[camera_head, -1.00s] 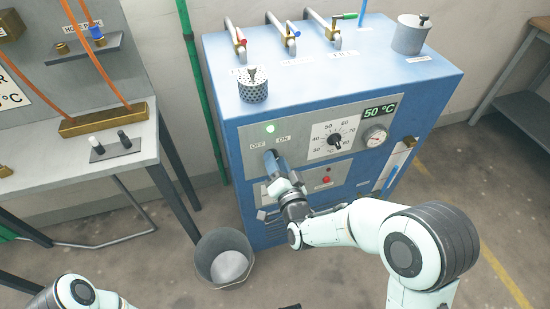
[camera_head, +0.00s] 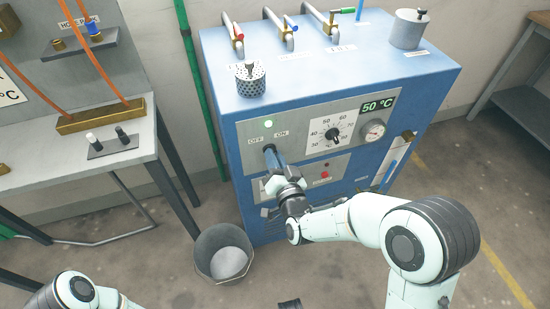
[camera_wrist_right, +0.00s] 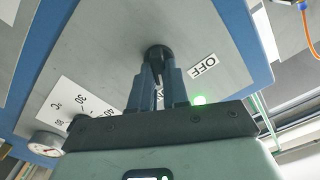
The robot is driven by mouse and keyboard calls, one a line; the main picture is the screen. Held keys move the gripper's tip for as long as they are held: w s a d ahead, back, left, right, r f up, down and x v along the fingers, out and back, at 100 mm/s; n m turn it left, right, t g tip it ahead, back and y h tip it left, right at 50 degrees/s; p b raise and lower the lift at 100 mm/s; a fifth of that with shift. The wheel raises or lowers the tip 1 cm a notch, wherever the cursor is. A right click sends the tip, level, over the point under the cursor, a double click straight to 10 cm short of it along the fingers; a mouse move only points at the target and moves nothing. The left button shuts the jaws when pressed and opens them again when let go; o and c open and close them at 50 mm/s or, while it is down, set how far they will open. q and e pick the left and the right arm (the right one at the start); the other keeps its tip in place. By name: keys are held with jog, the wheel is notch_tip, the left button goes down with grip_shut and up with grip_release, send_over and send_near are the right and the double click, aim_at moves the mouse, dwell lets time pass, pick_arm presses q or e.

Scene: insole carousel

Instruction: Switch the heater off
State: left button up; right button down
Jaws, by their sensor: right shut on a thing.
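The heater is a blue cabinet (camera_head: 345,85) with a grey front panel. Its black switch knob (camera_wrist_right: 157,52) sits between the OFF and ON labels. My right gripper (camera_head: 269,150) is at this knob, and in the right wrist view its two fingers (camera_wrist_right: 155,75) are shut on it. The fingers hide most of the knob, so its setting is hard to read. The green lamp (camera_head: 268,124) above the switch is lit; it also glows in the wrist view (camera_wrist_right: 199,100). The display (camera_head: 378,105) reads 50 °C. My left gripper is out of view.
A temperature dial (camera_head: 333,135) and a round gauge (camera_head: 373,130) are right of the switch. A red button (camera_head: 325,176) is below. A grey bucket (camera_head: 222,256) stands on the floor at the heater's front left. A workbench (camera_head: 128,154) is at the left.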

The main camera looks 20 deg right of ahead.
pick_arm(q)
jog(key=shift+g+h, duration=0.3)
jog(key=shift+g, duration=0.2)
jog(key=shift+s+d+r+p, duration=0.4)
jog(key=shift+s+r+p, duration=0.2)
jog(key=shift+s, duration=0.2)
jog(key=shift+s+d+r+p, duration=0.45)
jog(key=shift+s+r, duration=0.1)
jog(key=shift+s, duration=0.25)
pick_arm(e)
jog(key=shift+a+n, duration=0.15)
jog(key=shift+n, duration=3.65)
jog(key=shift+a+n, duration=0.15)
jog(key=shift+n, duration=3.65)
jog(key=c, duration=1.1)
grip_release()
